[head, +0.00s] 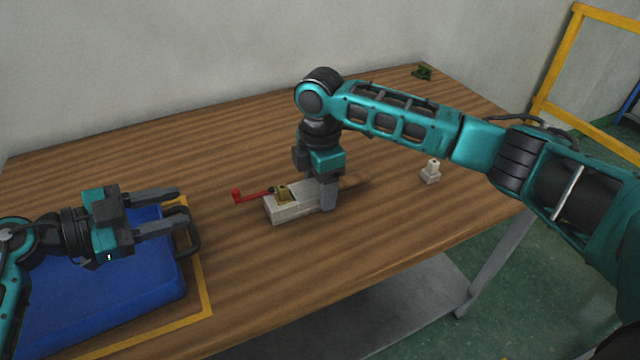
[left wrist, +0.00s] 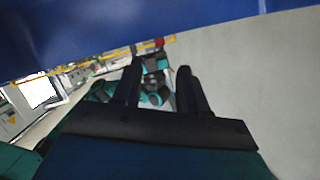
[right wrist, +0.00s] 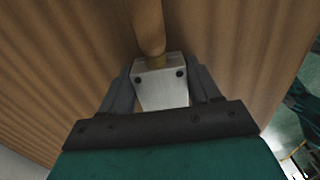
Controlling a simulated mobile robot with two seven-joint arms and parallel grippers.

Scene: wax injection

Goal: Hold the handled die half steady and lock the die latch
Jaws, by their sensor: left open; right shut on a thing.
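The die, a pale grey block (head: 285,209), lies flat near the middle of the wooden table. A brass piece (head: 283,192) sits on its top, and a red latch lever (head: 240,195) sticks out to the left. A wooden handle (right wrist: 148,25) extends from the die's other end in the right wrist view. My right gripper (head: 328,203) points down and is shut on the handled die half (right wrist: 161,88), one finger on each side. My left gripper (head: 183,208) is open and empty above the blue case, left of the lever and apart from it.
A blue case (head: 110,285) with a black handle (head: 192,240) lies inside a yellow border (head: 206,295) at the table's left. A small white part (head: 430,173) stands to the right. A dark green object (head: 422,73) is at the far corner. Table between case and lever is clear.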

